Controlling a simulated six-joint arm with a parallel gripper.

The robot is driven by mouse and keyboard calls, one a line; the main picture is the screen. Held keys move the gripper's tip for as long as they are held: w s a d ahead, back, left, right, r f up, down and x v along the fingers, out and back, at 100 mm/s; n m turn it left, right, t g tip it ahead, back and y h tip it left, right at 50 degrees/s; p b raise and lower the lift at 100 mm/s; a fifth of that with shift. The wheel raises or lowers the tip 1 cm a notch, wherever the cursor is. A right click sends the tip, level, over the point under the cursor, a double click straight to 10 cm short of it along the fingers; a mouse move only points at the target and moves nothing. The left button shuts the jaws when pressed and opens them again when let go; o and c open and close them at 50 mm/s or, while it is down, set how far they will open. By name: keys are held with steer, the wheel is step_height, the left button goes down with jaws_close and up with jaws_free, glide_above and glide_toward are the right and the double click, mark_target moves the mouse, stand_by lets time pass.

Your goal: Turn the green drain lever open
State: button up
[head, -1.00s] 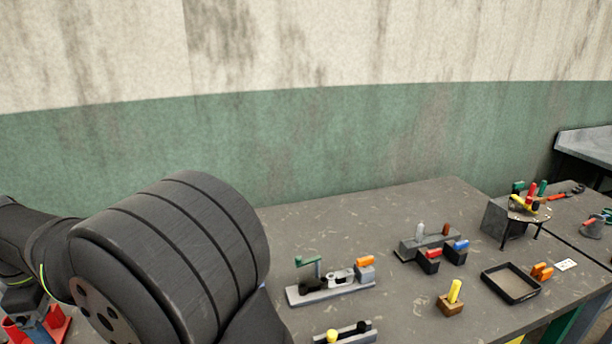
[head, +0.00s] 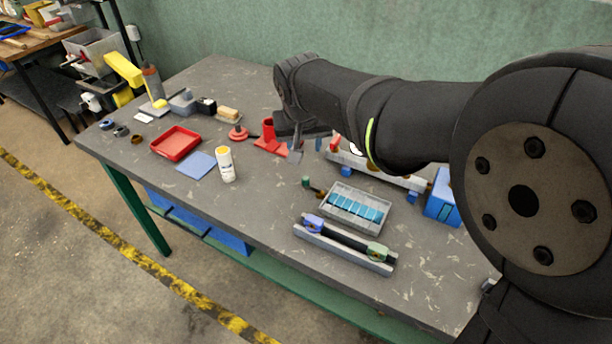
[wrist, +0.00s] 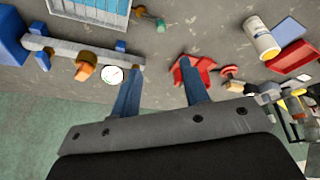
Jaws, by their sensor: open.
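A small green-handled piece with a brass-coloured part (head: 306,183) sits on the table beside the grey tray in the head view. It looks like the drain lever, but I cannot be sure. In the wrist view its green end (wrist: 160,25) lies beyond my fingertips, near the top edge. My gripper (head: 307,151) is over the back of the table, between a red stand and a grey rail. In the wrist view my gripper (wrist: 161,64) has its two blue fingers apart with nothing between them. It is apart from the green piece.
A red stand (head: 269,140) and grey rail (wrist: 80,52) with a round white-faced gauge (wrist: 112,75) are close to my fingers. A grey tray of blue pieces (head: 378,216), black bar fixture (head: 343,259), white bottle (head: 226,166) and red tray (head: 175,130) surround bare tabletop.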

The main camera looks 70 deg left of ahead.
steer(key=m, duration=0.2)
glide_toward(305, 178)
steer(key=x, duration=0.8)
steer(key=shift+a+f, duration=0.1)
steer(key=shift+f, duration=0.3)
jaws_close()
